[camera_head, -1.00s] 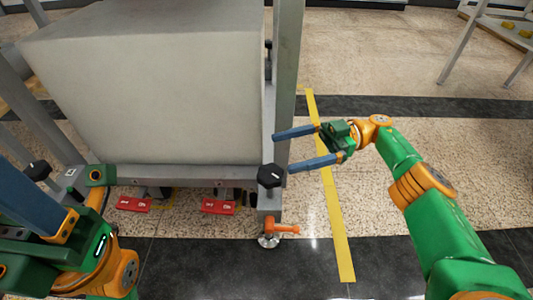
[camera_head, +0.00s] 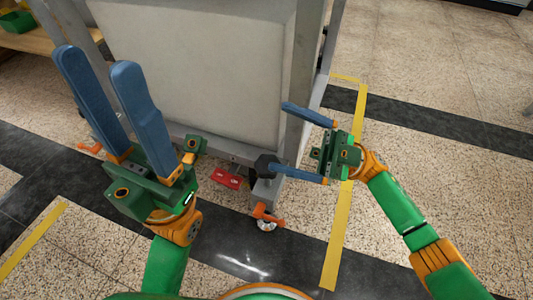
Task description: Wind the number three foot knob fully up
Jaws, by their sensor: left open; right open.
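A black foot knob (camera_head: 266,165) sits at the near right corner of the grey frame, above an orange lever (camera_head: 267,214) and a round metal foot (camera_head: 266,225). Its number cannot be read. My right gripper (camera_head: 281,137) is open at the right of the knob. The tip of its lower finger overlaps the knob's right edge in the picture; I cannot tell whether they touch. Its upper finger lies higher, across the frame's post. My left gripper (camera_head: 95,59) is open and empty, with its fingers pointing up, left of the knob and in front of the frame.
The frame holds a large pale block (camera_head: 195,70). Red tags (camera_head: 227,178) hang low on the frame, left of the knob. A second orange lever (camera_head: 90,148) shows at the far left. Yellow floor tape (camera_head: 344,225) runs down the right, with open floor beyond it.

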